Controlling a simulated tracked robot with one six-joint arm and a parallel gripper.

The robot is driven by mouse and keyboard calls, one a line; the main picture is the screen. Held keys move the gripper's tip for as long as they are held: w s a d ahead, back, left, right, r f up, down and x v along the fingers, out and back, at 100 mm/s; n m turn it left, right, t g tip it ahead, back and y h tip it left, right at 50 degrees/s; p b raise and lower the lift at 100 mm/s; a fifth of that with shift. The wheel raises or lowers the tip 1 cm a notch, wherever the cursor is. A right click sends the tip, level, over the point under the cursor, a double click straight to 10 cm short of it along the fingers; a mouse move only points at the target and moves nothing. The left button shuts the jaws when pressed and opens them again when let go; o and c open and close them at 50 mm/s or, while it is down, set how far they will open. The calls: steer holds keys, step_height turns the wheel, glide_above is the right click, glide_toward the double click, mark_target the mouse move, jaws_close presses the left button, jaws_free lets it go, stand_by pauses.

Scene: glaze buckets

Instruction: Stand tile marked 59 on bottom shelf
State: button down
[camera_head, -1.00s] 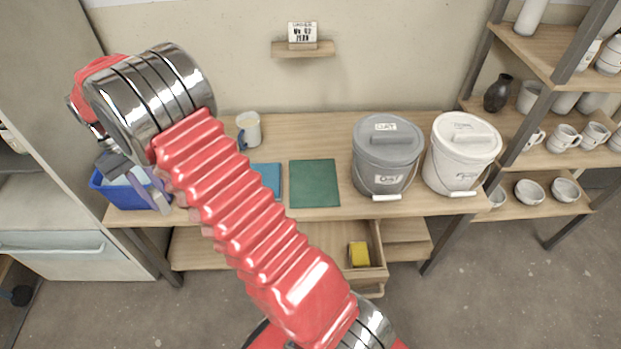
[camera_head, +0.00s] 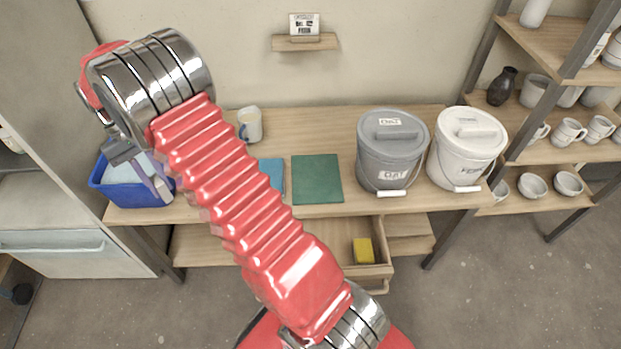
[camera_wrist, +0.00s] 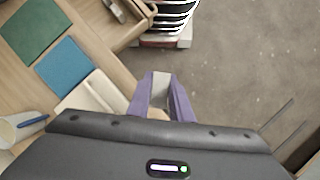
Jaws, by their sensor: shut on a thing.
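My gripper (camera_head: 148,178) hangs at the left end of the bench, in front of the blue bin in the head view. In the wrist view its purple fingers (camera_wrist: 160,80) are shut on a small pale grey-beige thing (camera_wrist: 160,90). It looks like a tile seen edge-on; no number is readable. A green tile (camera_head: 317,180) and a blue tile (camera_head: 272,173) lie flat on the bench. A pale tile (camera_wrist: 97,96) lies beside the blue one in the wrist view. A low shelf (camera_head: 195,246) runs under the bench; the rack's lowest shelf (camera_head: 515,207) holds bowls.
The blue bin (camera_head: 118,196) stands at the bench's left end. A mug (camera_head: 249,126), grey bucket (camera_head: 390,155) and white bucket (camera_head: 464,153) stand on the bench. An open drawer (camera_head: 340,250) with a yellow sponge (camera_head: 363,251) juts out below. The floor in front is clear.

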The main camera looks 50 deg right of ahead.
steer(key=s+d+f+m+y, duration=0.1)
steer(key=d+f+m+y, duration=0.1)
steer(key=d+m, duration=0.6)
steer(key=m+t, duration=0.8)
steer(key=m, duration=1)
glide_above(315, 177)
step_height(315, 177, down, 6)
steer(key=shift+s+f, duration=0.1)
step_height(315, 177, down, 6)
steer(key=shift+f, duration=0.1)
steer(key=shift+f, duration=1.85)
